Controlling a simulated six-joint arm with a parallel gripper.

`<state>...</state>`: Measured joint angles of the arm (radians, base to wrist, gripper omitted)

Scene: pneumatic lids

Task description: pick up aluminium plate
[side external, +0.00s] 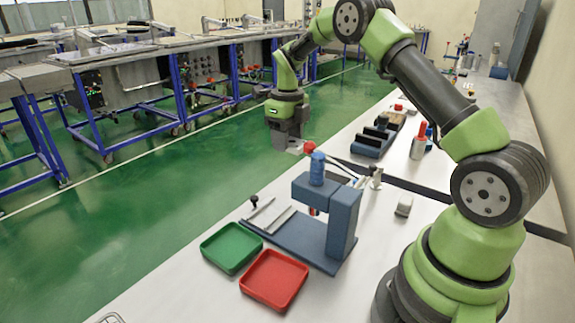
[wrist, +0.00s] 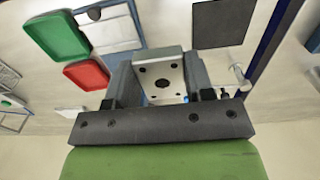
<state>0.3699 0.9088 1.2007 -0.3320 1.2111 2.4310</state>
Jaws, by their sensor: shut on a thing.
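My gripper (wrist: 160,88) is shut on the aluminium plate (wrist: 158,76), a square silver block with a dark round hole in the middle and small holes around it. In the wrist view the plate sits between the two grey fingers. In the side view my gripper (side external: 293,146) points down with the plate's light edge (side external: 294,151) at its fingertips. The plate is held in the air, behind the blue press (side external: 328,215) in that view and apart from it.
A green tray (side external: 231,248) and a red tray (side external: 274,280) stand at the bench's front. A dark rack (side external: 374,140) and a white bottle with a red top (side external: 420,145) stand farther back.

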